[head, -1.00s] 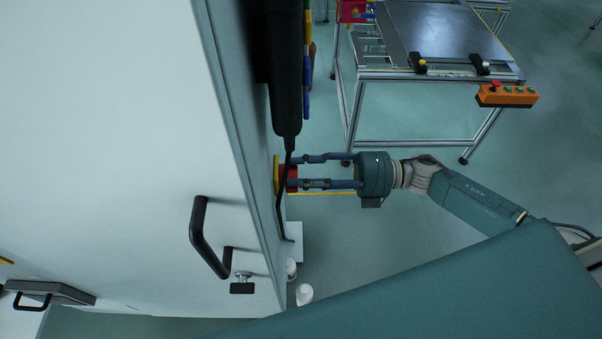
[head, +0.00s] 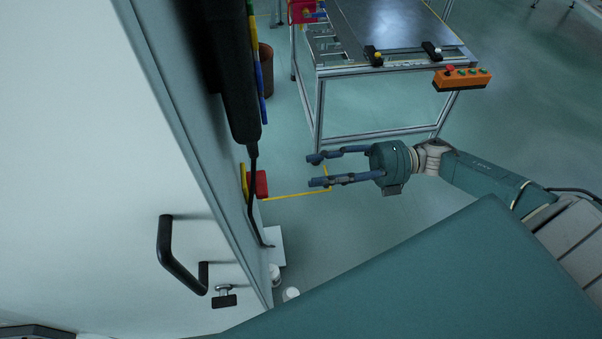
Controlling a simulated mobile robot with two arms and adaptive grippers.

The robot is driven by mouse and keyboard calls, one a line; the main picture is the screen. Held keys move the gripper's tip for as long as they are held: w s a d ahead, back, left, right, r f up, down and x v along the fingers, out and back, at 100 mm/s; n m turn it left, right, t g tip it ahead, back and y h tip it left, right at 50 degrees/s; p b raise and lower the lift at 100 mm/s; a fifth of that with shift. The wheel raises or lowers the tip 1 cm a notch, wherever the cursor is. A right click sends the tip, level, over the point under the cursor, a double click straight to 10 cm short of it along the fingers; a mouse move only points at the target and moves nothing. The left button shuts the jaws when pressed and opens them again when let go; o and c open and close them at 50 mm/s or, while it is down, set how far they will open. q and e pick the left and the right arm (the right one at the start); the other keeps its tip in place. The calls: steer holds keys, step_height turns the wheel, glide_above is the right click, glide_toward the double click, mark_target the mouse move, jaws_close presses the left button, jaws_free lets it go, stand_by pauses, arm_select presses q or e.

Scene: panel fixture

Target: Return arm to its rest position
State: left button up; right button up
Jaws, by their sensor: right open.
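My right gripper (head: 318,171) is at the middle of the head view, its two blue-grey fingers apart and pointing left. Nothing is between the fingers. A red button or knob on a yellow plate (head: 261,184) sits on the side of the white cabinet panel, left of the fingertips, with a clear gap between them. My right arm (head: 485,182) reaches in from the right. My left gripper does not show.
The white cabinet (head: 80,150) with a black handle (head: 178,258) fills the left. A metal-topped table (head: 395,25) with an orange button box (head: 462,79) stands at the upper right. White cups (head: 290,294) are low by the cabinet. Open floor lies around the gripper.

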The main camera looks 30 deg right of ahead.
steer(key=shift+s+d, duration=0.15)
steer(key=shift+d, duration=0.3)
steer(key=w+d+f+m+t+h, duration=0.2)
steer(key=d+f+m+t+h, duration=0.15)
steer(key=f+m, duration=0.35)
steer(key=w+d+f+m+t+h, duration=0.25)
steer(key=f+m+h, duration=0.2)
steer(key=f, duration=0.55)
steer(key=w+d+f+m+t+h, duration=0.2)
steer(key=d+f+m+h, duration=0.15)
steer(key=f+m, duration=0.35)
steer(key=s+f+m+g+h, duration=0.25)
steer(key=s+f, duration=0.25)
steer(key=f, duration=0.4)
steer(key=s+f+m+g+h, duration=0.1)
steer(key=s+f+m+h, duration=0.15)
steer(key=s+f, duration=0.4)
steer(key=s+a+f+m+g, duration=0.2)
steer(key=s+f, duration=0.3)
steer(key=s, duration=0.4)
steer(key=s+a+f+m+g, duration=0.2)
steer(key=s+f, duration=0.4)
steer(key=s, duration=0.4)
steer(key=s+a+f+m+g, duration=0.2)
steer(key=s+a+f+g, duration=0.2)
steer(key=s, duration=0.5)
step_height(320, 180, down, 2)
steer(key=shift+s+a+f+m+h, duration=0.1)
steer(key=shift+s+a+m+h, duration=0.3)
steer(key=shift+a, duration=0.7)
